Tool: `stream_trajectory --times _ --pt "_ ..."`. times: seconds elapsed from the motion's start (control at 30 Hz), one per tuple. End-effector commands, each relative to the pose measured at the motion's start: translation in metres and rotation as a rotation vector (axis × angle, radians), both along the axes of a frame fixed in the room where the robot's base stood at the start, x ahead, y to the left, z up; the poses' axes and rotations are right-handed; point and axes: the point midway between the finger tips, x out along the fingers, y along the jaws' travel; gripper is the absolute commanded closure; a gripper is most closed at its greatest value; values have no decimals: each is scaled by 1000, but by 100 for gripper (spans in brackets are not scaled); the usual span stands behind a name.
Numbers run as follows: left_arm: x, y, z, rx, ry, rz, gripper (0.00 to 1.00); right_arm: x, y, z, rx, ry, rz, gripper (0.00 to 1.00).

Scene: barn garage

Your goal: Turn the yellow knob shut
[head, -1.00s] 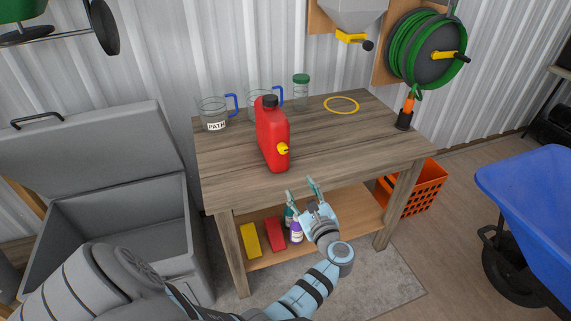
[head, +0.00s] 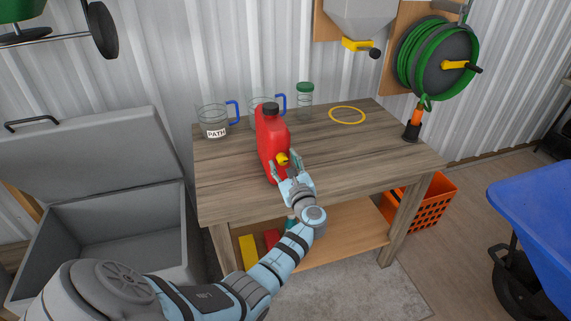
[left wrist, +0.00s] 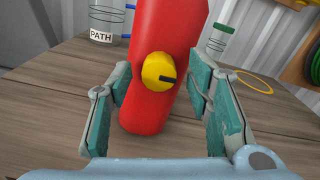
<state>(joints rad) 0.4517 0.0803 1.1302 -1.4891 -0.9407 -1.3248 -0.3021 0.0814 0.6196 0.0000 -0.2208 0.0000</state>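The yellow knob (head: 282,159) sits low on the front face of a red jug (head: 270,130) with a black cap, which stands upright near the front of the wooden workbench. In the left wrist view the knob (left wrist: 158,71) is round, with a dark mark pointing right. My left gripper (head: 286,172) is open just in front of it. Its two teal-padded fingers (left wrist: 163,95) stand left and right of the knob, apart from it, with the knob slightly above their middle. My right gripper is in neither view.
On the workbench (head: 350,150) stand a clear jug labelled PATH (head: 214,122), another clear jug, a green-lidded jar (head: 304,100), a yellow ring (head: 347,115) and an orange-black nozzle (head: 413,124). An open grey chest (head: 95,235) is at left, a blue wheelbarrow (head: 540,210) at right.

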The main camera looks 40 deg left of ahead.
Motion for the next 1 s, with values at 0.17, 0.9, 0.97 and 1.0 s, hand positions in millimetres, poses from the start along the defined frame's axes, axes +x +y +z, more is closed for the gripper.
stream_trajectory --times 0.17,0.9,0.97,1.0 --pt "0 0 0 0 0 1 83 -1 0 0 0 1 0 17" --pt "2 -3 -3 -113 -165 -4 100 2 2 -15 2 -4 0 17" --pt "2 -3 -3 -141 -206 -5 100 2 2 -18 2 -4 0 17" --pt "2 -3 -3 -160 -235 -5 100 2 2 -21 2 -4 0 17"
